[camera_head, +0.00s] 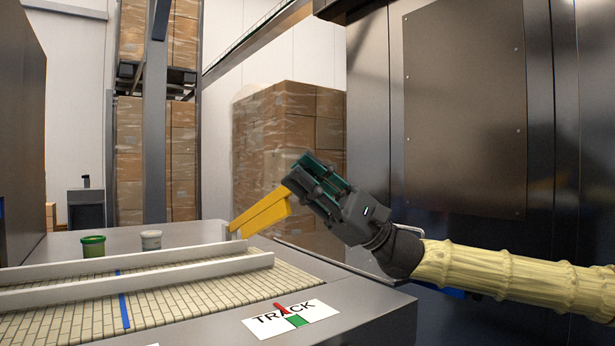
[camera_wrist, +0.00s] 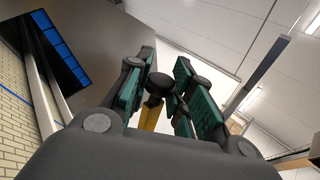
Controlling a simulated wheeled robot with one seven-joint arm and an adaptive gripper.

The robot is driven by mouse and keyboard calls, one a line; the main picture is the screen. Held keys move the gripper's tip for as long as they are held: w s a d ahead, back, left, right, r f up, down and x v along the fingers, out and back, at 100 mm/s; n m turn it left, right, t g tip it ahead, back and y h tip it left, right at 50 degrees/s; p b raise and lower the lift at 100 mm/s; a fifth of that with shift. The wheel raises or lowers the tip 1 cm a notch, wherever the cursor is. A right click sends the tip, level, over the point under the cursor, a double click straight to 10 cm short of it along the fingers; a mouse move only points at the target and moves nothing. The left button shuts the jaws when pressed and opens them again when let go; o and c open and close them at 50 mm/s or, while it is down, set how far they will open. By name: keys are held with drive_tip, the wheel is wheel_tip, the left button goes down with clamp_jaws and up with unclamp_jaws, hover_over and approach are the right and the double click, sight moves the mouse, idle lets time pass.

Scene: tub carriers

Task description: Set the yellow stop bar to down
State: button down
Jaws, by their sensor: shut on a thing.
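The yellow stop bar (camera_head: 262,213) is at the far right end of the track, tilted, rising from a small post at its lower left towards my gripper. My gripper (camera_head: 303,184) is shut on the bar's raised upper end. In the wrist view the yellow bar (camera_wrist: 151,115) shows between the green-padded fingers of my gripper (camera_wrist: 160,85); its far end is hidden by them.
A green tub (camera_head: 93,246) and a grey-white tub (camera_head: 151,240) stand behind the rear rail. A TRACK label (camera_head: 290,318) with a red and green mark lies on the front ledge. A dark metal cabinet (camera_head: 470,110) stands at the right, behind my arm.

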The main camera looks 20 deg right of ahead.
drive_tip(key=c, duration=1.2)
unclamp_jaws()
drive_tip(key=shift+s+r, duration=0.1)
drive_tip(key=shift+d, duration=0.1)
drive_tip(key=shift+d+f, duration=0.15)
drive_tip(key=shift+f, duration=0.05)
drive_tip(key=s+d, duration=0.1)
drive_tip(key=d, duration=1.1)
drive_tip(key=shift+s, duration=0.4)
drive_tip(key=shift+a+f, duration=0.1)
